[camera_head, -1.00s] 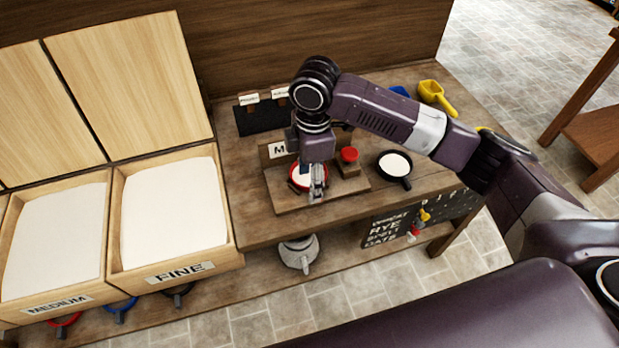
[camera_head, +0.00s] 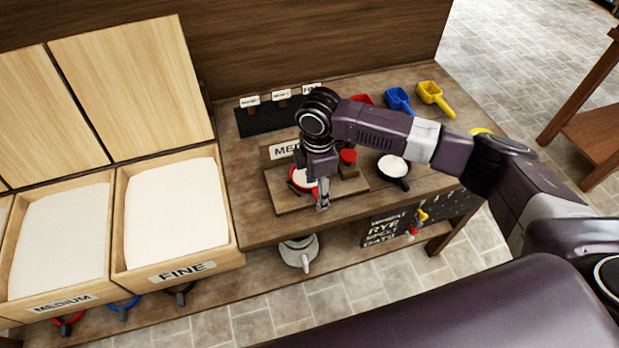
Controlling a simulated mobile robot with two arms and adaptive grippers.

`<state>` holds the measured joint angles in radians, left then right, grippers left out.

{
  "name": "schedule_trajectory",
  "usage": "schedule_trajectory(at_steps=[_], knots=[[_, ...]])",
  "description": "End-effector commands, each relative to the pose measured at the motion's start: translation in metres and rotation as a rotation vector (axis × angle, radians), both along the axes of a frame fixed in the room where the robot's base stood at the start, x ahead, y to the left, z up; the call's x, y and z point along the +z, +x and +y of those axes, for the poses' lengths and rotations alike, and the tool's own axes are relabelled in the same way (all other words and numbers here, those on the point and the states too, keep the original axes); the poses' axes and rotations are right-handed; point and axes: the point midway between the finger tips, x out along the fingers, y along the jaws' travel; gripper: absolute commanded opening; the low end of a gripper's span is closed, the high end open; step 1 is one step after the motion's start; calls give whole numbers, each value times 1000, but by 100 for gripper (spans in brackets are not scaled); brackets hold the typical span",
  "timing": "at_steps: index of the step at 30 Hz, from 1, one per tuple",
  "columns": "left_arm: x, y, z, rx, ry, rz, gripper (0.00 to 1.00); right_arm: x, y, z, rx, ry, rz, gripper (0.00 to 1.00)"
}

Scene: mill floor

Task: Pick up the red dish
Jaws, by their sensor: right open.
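The red dish (camera_head: 296,186) holds white flour and sits on a small wooden stand (camera_head: 290,204) with a sign at its back, partly reading "ME". My right gripper (camera_head: 322,205) points down at the dish's right edge and covers part of it. It is open, though its fingers look small and close together from here. I cannot tell whether a finger touches the rim. My left gripper is not in view.
A red-topped block (camera_head: 348,158) stands right behind the gripper. A black pan of flour (camera_head: 393,168) is to the right. Red (camera_head: 362,99), blue (camera_head: 398,100) and yellow (camera_head: 435,97) scoops lie at the back. Flour bins (camera_head: 180,265) stand left.

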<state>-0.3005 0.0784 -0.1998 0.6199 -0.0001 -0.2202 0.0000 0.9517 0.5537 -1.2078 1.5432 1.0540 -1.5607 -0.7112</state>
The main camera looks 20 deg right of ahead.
Motion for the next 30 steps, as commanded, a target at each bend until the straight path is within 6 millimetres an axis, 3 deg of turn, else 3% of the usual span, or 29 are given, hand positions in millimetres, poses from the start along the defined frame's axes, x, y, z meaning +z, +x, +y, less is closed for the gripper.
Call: schedule_trajectory(at_steps=[2,16,25,30], knots=[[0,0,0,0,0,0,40,0,0,0,0,0,0,52],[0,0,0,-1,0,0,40,0,0,0,0,0,0,1],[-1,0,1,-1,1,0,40,2,0,0,0,0,-1,0],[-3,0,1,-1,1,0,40,14,1,0,1,1,-3,0]])
